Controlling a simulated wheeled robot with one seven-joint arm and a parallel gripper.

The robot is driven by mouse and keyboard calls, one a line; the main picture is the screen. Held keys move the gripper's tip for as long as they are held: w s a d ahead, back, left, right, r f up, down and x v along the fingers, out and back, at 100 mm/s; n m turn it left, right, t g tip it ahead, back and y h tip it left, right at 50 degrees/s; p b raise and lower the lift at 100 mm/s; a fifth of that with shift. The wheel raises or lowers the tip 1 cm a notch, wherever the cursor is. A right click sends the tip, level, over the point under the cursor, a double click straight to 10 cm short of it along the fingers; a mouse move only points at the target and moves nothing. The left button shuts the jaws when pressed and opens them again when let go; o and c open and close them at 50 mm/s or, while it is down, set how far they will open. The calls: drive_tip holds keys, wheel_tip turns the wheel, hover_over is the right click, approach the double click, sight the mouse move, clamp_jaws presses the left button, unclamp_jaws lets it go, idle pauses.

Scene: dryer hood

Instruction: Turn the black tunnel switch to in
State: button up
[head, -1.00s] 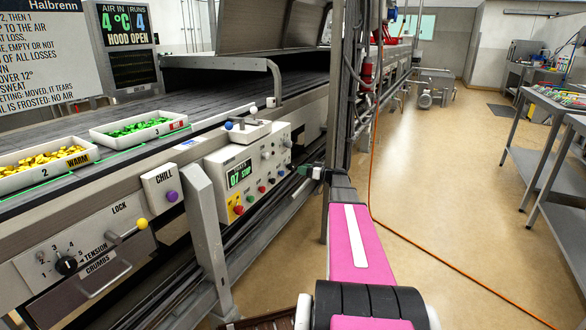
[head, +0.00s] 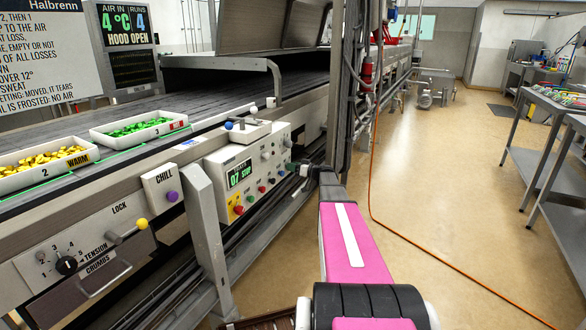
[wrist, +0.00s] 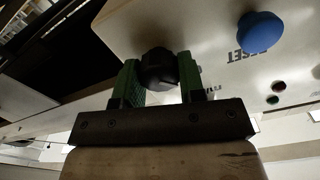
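The black tunnel switch (wrist: 158,70) is a dark round knob on a pale panel in the wrist view. My gripper (wrist: 160,80) has its green fingers on either side of the knob, at or very near its edges. I cannot tell whether they press on it. The knob's pointer and most of its label are hidden or unreadable. In the head view my gripper (head: 290,167) is at the right end of the white control box (head: 240,172), and the switch cannot be made out clearly there.
A blue RESET button (wrist: 262,32) is on the same panel, right of the knob. The control box has several coloured buttons and a green display. A grey post (head: 203,225) stands left of it, and a frame upright (head: 342,90) stands beyond my gripper.

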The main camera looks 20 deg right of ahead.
idle(0.3)
drive_tip(key=m, duration=0.4)
drive_tip(key=shift+m, duration=0.4)
drive_tip(key=m, duration=0.4)
drive_tip(key=shift+d+f+m, duration=0.1)
drive_tip(key=shift+f+m, duration=0.05)
drive_tip(key=shift+m, duration=0.15)
drive_tip(key=m, duration=0.4)
drive_tip(key=shift+w, duration=0.1)
drive_tip(key=shift+f+m, duration=0.15)
drive_tip(key=shift+m, duration=2.05)
drive_tip(key=o, duration=0.9)
drive_tip(key=shift+o, duration=0.2)
drive_tip(key=shift+d, duration=0.1)
